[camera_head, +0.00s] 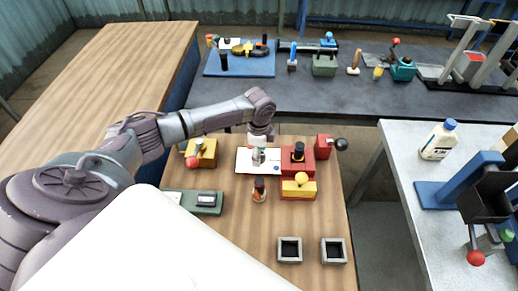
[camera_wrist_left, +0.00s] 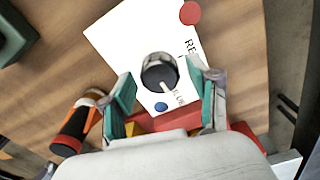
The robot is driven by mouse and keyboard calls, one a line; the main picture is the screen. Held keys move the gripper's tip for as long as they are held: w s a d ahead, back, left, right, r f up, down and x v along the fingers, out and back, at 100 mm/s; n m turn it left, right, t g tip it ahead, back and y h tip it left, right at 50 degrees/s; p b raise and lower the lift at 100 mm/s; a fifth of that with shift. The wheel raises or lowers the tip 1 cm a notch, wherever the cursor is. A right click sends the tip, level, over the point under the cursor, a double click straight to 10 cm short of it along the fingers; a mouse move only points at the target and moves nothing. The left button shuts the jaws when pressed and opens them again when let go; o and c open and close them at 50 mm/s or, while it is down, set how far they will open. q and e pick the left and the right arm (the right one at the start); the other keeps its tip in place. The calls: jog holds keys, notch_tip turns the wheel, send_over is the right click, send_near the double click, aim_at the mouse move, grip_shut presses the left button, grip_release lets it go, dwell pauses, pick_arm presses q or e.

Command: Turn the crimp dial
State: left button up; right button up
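The crimp dial (camera_wrist_left: 160,72) is a dark round knob with a silver rim and a pale pointer mark. It sits on a white plate (camera_wrist_left: 125,38) with a red dot (camera_wrist_left: 190,13), a blue dot (camera_wrist_left: 161,106) and partly hidden lettering. The pointer lies toward the blue-dot side. My left gripper (camera_wrist_left: 166,98) is open, its teal-padded fingers apart on either side of the near part of the dial; contact does not show. In the head view my left gripper (camera_head: 259,156) hangs over the white plate (camera_head: 244,161) and hides the dial. My right gripper is not in view.
A small orange-and-black bottle (camera_head: 259,190) stands just in front of the plate. A red block (camera_head: 298,160) and yellow block (camera_head: 299,188) are close on the right, another yellow block (camera_head: 201,155) on the left. Two square holders (camera_head: 334,252) stand at the front.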

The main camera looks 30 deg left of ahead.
pick_arm(q)
jog(key=shift+r, duration=0.1)
notch_tip(320, 180, up, 12)
dwell(0.6)
dwell(0.5)
